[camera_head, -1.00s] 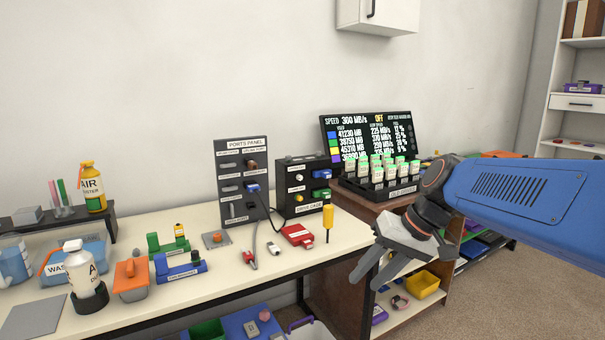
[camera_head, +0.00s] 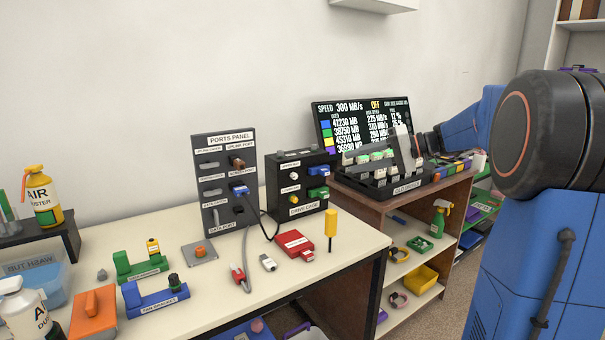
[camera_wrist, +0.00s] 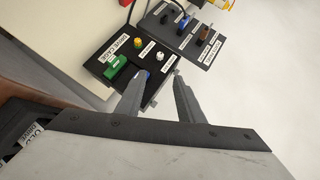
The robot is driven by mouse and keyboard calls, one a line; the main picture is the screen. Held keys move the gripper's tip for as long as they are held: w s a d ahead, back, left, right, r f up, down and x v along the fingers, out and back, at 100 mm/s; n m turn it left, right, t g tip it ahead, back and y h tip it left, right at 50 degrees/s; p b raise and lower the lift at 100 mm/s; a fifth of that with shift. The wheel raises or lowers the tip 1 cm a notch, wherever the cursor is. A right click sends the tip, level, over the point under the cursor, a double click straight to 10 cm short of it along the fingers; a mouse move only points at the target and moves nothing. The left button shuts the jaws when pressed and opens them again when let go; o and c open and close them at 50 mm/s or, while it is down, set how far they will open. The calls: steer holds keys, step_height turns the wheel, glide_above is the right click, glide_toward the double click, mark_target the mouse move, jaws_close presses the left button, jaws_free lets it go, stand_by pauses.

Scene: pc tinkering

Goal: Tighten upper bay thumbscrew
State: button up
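The drive cage (camera_head: 297,210) is a black box on the table beside the ports panel. Its upper bay holds a blue drive (camera_head: 319,170) with a pale thumbscrew (camera_head: 293,176) left of it. The lower bay holds a green drive (camera_head: 318,193) with a yellow thumbscrew (camera_head: 294,199). In the wrist view the pale thumbscrew (camera_wrist: 160,56) and yellow thumbscrew (camera_wrist: 138,42) lie beyond the fingertips. My gripper (camera_wrist: 160,75) is open and empty, its fingers apart, pointing toward the cage. One finger partly hides the blue drive. In the head view my gripper (camera_head: 372,145) is right of the cage.
The ports panel (camera_head: 229,141) stands left of the cage with cables plugged in. A yellow-handled screwdriver (camera_head: 331,223) stands upright near the table's right edge, by a red device (camera_head: 294,243). The black drive rack (camera_head: 382,191) and its screen (camera_head: 336,116) are beside my gripper.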

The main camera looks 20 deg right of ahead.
mark_target(297, 176)
steer(key=x, duration=1.7)
steer(key=shift+s+f, duration=0.1)
steer(key=shift+s, duration=0.15)
jaws_close()
